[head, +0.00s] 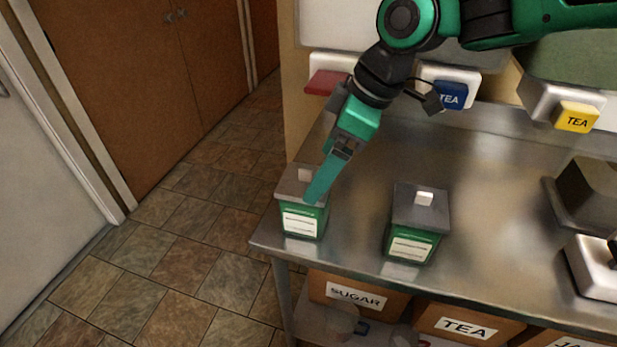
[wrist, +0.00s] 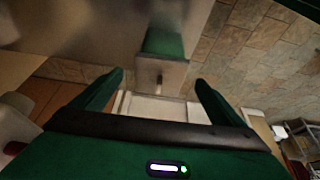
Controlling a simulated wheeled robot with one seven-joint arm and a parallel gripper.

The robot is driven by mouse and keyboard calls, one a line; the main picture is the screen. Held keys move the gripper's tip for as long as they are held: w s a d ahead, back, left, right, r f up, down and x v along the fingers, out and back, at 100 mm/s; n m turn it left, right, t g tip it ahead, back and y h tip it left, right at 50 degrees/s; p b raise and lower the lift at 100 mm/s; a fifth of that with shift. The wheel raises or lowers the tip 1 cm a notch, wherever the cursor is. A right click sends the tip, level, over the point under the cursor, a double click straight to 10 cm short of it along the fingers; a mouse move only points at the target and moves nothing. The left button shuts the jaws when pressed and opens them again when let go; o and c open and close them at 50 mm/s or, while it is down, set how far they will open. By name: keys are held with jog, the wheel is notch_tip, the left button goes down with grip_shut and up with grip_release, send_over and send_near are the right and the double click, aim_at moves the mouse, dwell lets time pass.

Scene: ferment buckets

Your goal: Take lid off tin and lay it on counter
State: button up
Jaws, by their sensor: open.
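Two green tins with grey square lids stand on the steel counter (head: 480,190). The left tin (head: 303,222) is close to the counter's left end; its lid (head: 292,184) is on and carries a pale knob (head: 304,174). The right tin (head: 412,243) also has its lid (head: 420,206) on, with a white knob (head: 424,198). My gripper (head: 316,196) points down at the left tin's lid, beside the knob, open and empty; contact cannot be told. In the wrist view, a green tin (wrist: 163,42) with a grey lid (wrist: 172,70) lies ahead between the open fingertips (wrist: 160,78).
Dispensers with a blue TEA label (head: 452,95) and a yellow TEA label (head: 577,117) stand along the back. Dark and white items sit at the right end. Labelled boxes (head: 464,326) are on the shelf below. The counter between and behind the tins is clear.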

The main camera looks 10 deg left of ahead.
aim_at(306, 178)
jog(key=shift+x, duration=1.35)
jog(key=shift+c, duration=0.6)
jog(key=c, duration=1)
jog(key=shift+r, duration=0.1)
